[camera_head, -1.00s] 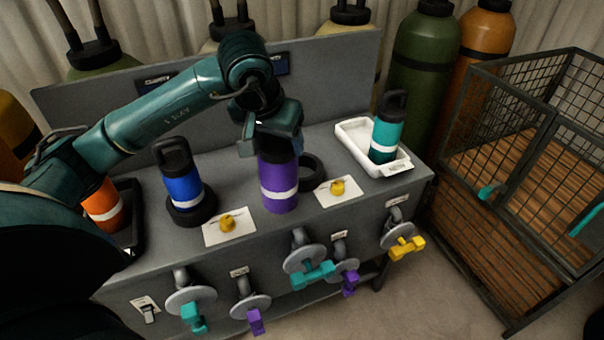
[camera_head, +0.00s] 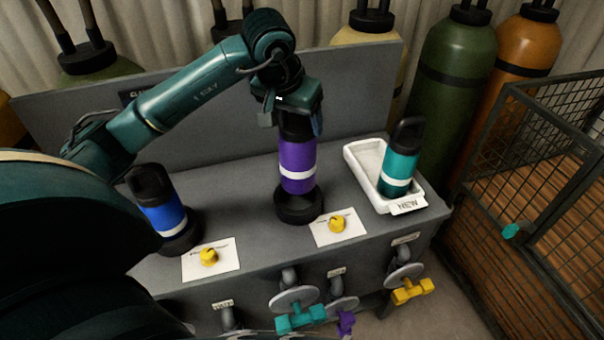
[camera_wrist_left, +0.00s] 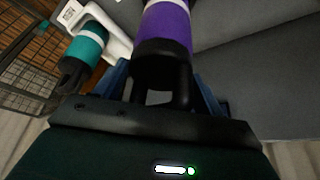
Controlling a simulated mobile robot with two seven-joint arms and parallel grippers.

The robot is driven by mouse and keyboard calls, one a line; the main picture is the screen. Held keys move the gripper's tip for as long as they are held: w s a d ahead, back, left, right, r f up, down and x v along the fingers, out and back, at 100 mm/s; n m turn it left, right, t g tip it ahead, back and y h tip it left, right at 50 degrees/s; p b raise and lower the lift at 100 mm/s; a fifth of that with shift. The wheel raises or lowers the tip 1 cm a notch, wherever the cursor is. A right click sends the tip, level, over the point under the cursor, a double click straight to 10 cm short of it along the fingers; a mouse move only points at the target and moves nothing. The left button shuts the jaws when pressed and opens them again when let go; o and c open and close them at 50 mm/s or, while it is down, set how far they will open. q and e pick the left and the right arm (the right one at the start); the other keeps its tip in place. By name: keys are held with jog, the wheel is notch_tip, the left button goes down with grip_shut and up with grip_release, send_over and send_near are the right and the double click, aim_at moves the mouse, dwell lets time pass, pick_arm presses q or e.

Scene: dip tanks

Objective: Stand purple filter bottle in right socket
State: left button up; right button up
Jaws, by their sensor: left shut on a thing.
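The purple filter bottle (camera_head: 298,162) has a white band and a black cap. It stands upright at the black ring of the right socket (camera_head: 299,212), its lower end within the ring's outline. I cannot tell whether it is seated or just above. My left gripper (camera_head: 293,118) is above it, shut on its black cap handle. In the left wrist view the bottle (camera_wrist_left: 168,25) extends away from the gripper (camera_wrist_left: 163,88); the socket is not visible there. The left socket holds a blue bottle (camera_head: 163,216). My right gripper is not in view.
A teal bottle (camera_head: 399,168) stands in a white tray (camera_head: 363,165) labelled NEW, right of the socket. Cards with yellow knobs (camera_head: 337,224) lie in front of the sockets. Valve handles (camera_head: 300,318) project from the bench front. A wire cage (camera_head: 540,190) stands at the right.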

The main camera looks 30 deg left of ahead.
aim_at(296, 152)
pick_arm(q)
notch_tip(296, 152, down, 3)
jog(key=shift+s+r, duration=0.1)
jog(key=shift+s, duration=0.05)
jog(key=shift+f+p, duration=0.4)
jog(key=shift+f, duration=2.1)
jog(key=shift+f, duration=0.25)
jog(key=o, duration=1.8)
jog(key=shift+o, duration=0.2)
